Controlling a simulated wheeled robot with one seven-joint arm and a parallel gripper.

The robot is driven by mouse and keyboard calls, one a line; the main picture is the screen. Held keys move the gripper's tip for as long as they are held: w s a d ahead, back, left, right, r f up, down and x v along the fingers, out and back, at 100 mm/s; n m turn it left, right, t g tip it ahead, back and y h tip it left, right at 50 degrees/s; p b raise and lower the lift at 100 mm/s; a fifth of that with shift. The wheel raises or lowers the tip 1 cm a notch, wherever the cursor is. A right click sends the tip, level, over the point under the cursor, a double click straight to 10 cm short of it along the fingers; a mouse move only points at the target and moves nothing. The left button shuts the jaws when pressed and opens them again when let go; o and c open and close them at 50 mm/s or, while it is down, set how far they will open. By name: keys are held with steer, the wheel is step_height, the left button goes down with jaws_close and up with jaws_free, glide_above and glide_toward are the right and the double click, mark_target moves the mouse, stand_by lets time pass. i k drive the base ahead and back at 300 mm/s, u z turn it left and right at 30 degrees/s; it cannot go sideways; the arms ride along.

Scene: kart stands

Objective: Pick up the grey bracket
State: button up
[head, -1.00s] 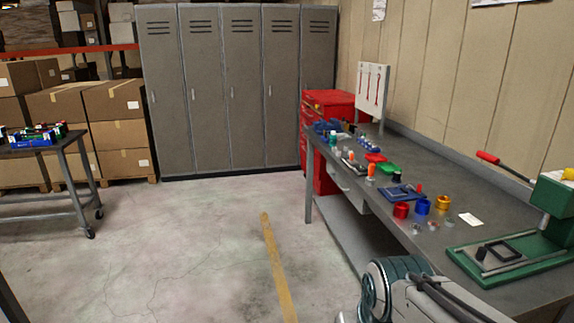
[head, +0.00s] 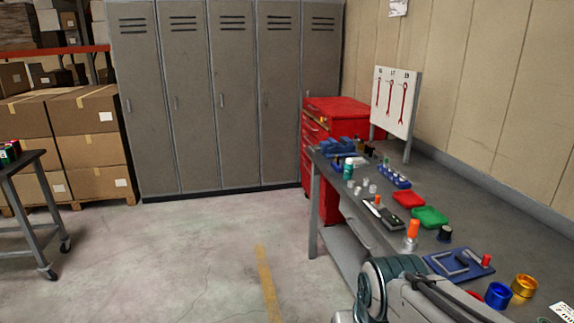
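A grey bent piece, which looks like the grey bracket (head: 456,268), lies on a flat blue plate (head: 471,254) on the right-hand workbench. A small red peg stands at the plate's right corner. My arm shows at the bottom, in front of the bench edge and to the left of the plate. My gripper is out of the picture, so its fingers cannot be seen.
The grey workbench (head: 466,205) holds red and green trays (head: 430,217), an orange-capped bottle (head: 412,234), blue and gold cups (head: 524,286) and a blue vise. Lockers (head: 232,100) stand behind. The floor (head: 170,250) at left centre is clear.

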mark_target(378, 154)
steer(key=i, duration=0.9)
steer(key=z, duration=0.7)
